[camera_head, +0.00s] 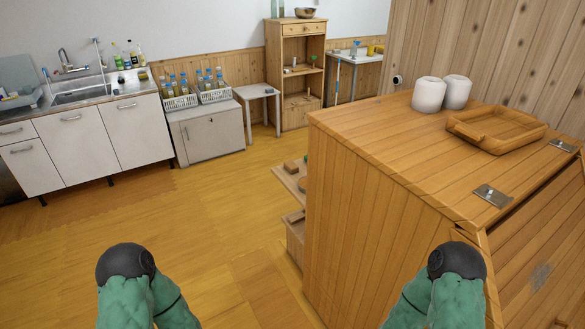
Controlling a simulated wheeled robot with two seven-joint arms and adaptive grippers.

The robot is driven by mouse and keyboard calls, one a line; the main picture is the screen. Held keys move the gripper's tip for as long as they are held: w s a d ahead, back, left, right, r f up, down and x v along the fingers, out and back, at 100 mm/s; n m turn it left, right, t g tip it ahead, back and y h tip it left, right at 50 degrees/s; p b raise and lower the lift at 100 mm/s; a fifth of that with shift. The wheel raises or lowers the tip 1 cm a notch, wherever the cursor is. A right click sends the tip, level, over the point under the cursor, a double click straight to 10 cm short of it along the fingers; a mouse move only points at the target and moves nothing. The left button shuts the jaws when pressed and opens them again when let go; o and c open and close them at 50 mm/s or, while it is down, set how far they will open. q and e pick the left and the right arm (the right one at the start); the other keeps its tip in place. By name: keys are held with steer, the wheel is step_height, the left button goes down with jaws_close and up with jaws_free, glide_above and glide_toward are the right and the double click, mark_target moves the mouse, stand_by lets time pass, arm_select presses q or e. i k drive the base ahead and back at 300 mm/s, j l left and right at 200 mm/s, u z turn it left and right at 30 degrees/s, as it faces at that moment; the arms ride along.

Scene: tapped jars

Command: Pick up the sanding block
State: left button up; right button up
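I cannot make out a sanding block for certain. A small brown block (291,167) lies on a low wooden shelf (284,180) behind the left side of the big wooden cabinet, but it is too small to identify. Another brown piece beside it is partly hidden by the cabinet. Green parts of my two arms with dark round joints show at the bottom left and bottom right. Neither gripper shows in the view.
The wooden cabinet (370,190) fills the right, with two white jars (429,95) (457,91) and a wooden tray (455,127) on top. A sink counter (100,140), a white cabinet (206,135) with bottle baskets, and a wooden shelf unit (295,40) line the back. The floor (170,220) is clear.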

mark_target(291, 167)
steer(key=z, duration=1.4)
steer(key=u, duration=1.4)
steer(key=i+j+u, duration=0.25)
steer(key=i, duration=0.15)
steer(key=i+j+u, duration=0.25)
steer(key=i, duration=0.15)
steer(key=i+j, duration=0.15)
steer(key=i, duration=0.55)
steer(key=i+j, duration=0.2)
steer(key=i, duration=0.45)
